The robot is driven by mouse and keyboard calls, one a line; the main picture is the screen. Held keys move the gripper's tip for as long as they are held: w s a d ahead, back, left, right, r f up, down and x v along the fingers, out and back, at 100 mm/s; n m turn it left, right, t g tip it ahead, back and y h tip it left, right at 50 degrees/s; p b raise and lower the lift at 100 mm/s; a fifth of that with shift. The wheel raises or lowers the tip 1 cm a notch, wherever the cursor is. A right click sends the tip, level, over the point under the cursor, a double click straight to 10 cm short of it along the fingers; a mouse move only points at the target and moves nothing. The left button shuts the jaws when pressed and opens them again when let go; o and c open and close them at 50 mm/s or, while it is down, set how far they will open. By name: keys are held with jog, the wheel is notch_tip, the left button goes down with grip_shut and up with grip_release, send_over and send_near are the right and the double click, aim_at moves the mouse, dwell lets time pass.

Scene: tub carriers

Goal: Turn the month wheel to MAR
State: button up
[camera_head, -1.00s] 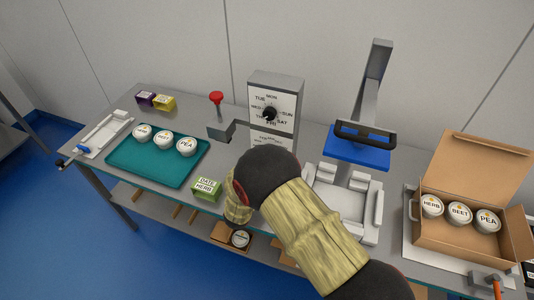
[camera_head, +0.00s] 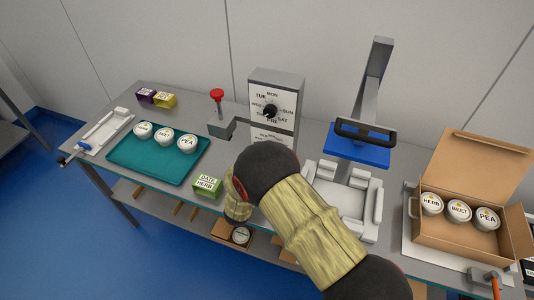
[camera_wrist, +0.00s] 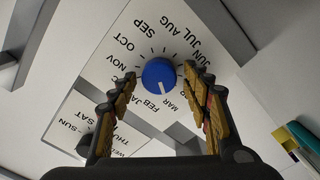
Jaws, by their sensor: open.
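The month wheel is a blue round knob (camera_wrist: 158,73) with a white mark, set in a white dial face (camera_wrist: 95,78) ringed by month names. In the wrist view the mark sits at the knob's lower edge, on the side of JAN, FEB and MAR; I cannot tell exactly which label it meets. My gripper (camera_wrist: 161,76) is open, with one finger on each side of the knob; contact is not clear. In the head view the dial box (camera_head: 275,92) shows the day dial with its black knob (camera_head: 269,111); my arm hides most of the month dial below.
A red-topped lever (camera_head: 217,94) stands left of the box. Nearby are a teal tray (camera_head: 150,171) with white tubs, a green box (camera_head: 207,187), a press with a blue plate (camera_head: 357,150) and an open carton (camera_head: 450,246) with tubs.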

jog(key=v, duration=1.2)
dwell(0.5)
jog(key=w+r+m+g+y, duration=0.2)
jog(key=w+r+y, duration=0.3)
jog(key=w+r, duration=0.25)
jog(key=s+d+r+g+y, duration=0.2)
jog(key=r, duration=0.4)
jog(key=s+d+r+g+y, duration=0.1)
jog(key=s+d+r+y, duration=0.1)
jog(key=r, duration=0.5)
jog(key=s+d+r+m+g+h, duration=0.1)
jog(key=s+d+g, duration=0.1)
jog(key=s+d, duration=0.4)
jog(key=s+d+r+m+g+h, duration=0.1)
jog(key=s+d, duration=0.6)
jog(key=s, duration=0.7)
jog(key=s+d+r+m+g, duration=0.1)
jog(key=s+d+g, duration=0.2)
jog(key=s+d, duration=0.3)
jog(key=s, duration=0.4)
jog(key=shift+s+d+h+b, duration=0.4)
